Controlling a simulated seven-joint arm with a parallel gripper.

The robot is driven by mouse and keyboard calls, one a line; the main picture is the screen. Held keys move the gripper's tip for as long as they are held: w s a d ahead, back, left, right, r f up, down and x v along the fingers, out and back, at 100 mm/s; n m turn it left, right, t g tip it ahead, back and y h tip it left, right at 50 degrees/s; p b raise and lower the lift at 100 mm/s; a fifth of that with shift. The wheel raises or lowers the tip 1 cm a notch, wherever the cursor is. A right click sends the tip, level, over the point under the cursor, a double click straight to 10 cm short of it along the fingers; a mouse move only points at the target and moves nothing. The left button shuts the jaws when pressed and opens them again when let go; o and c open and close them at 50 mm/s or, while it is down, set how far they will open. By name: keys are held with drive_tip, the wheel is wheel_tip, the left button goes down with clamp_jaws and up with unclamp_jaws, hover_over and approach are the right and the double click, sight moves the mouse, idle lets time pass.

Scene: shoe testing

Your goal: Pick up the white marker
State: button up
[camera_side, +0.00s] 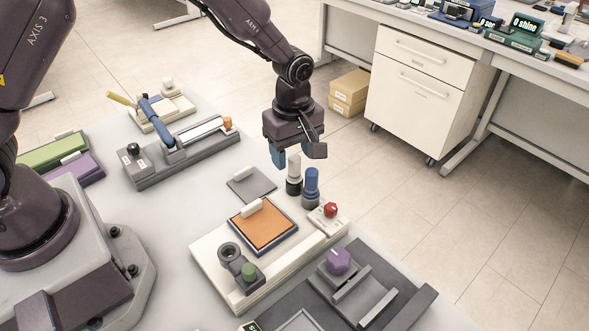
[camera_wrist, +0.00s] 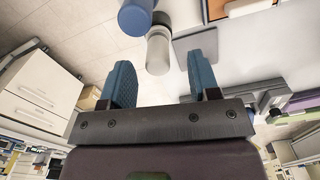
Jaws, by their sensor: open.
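The white marker (camera_side: 294,169) stands upright near the far edge of the table, with a white upper part and a dark lower part. My gripper (camera_side: 297,156) is open and points down just above the marker in the side view. In the wrist view, the white marker (camera_wrist: 158,54) appears between and just beyond the fingertips of my gripper (camera_wrist: 163,65). The fingers look empty, with space on both sides. A blue marker (camera_side: 311,185) stands close beside the white one, and it also shows in the wrist view (camera_wrist: 135,17).
A grey pad (camera_side: 251,186) and an orange pad (camera_side: 264,226) lie near the markers. A red knob (camera_side: 330,210) sits to the right. A grey fixture (camera_side: 190,158) with a blue handle stands at the left. The table edge lies just beyond the markers.

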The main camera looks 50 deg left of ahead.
sight(294, 174)
wheel_tip(294, 174, down, 4)
drive_tip(key=shift+w+f, duration=0.1)
drive_tip(key=shift+w, duration=0.05)
drive_tip(key=c, duration=1)
